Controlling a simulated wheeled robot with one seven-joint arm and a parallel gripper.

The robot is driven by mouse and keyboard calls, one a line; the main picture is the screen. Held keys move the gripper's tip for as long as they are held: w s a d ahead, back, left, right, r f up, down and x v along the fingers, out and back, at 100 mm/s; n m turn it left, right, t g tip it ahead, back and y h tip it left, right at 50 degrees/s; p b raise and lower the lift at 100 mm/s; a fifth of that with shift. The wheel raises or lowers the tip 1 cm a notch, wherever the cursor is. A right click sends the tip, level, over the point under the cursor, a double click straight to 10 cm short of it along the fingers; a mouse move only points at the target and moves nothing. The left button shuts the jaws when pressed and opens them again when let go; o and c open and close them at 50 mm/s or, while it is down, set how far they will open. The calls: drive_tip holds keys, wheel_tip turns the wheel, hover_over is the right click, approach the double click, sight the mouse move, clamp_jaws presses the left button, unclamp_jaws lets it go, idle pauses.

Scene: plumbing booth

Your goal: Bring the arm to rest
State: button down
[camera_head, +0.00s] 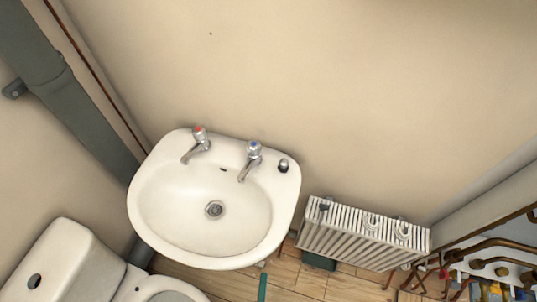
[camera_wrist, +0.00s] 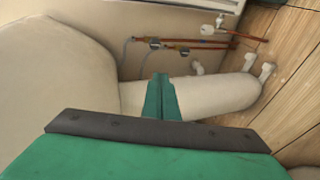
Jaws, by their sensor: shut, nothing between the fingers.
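My gripper (camera_wrist: 160,98) shows in the wrist view, its two green fingers together with nothing between them. It is under or beside the white basin, whose pale curved side (camera_wrist: 55,75) fills the left of that view. A thick white pipe (camera_wrist: 225,93) runs behind the fingertips; I cannot tell whether they touch it. In the head view, a thin green strip (camera_head: 262,287) shows below the basin's front edge; I cannot tell whether it is part of my gripper. The rest of the arm is not seen there.
The white basin (camera_head: 160,215) with two taps is on the wall. A toilet (camera_head: 62,262) stands at lower left, a white radiator (camera_head: 350,243) at right. Copper pipes with valves (camera_wrist: 185,42) run along the wall. Wooden floor (camera_head: 285,280) shows between basin and radiator.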

drive_tip(key=s+d+r+m, duration=0.1)
drive_tip(key=s+r+m, duration=0.1)
drive_tip(key=r+m, duration=0.6)
drive_tip(key=s+d+r+m+t+y, duration=0.1)
drive_tip(key=s+r+m, duration=0.2)
drive_tip(key=r, duration=2)
drive_tip(key=m, duration=0.4)
drive_tip(key=shift+m, duration=0.4)
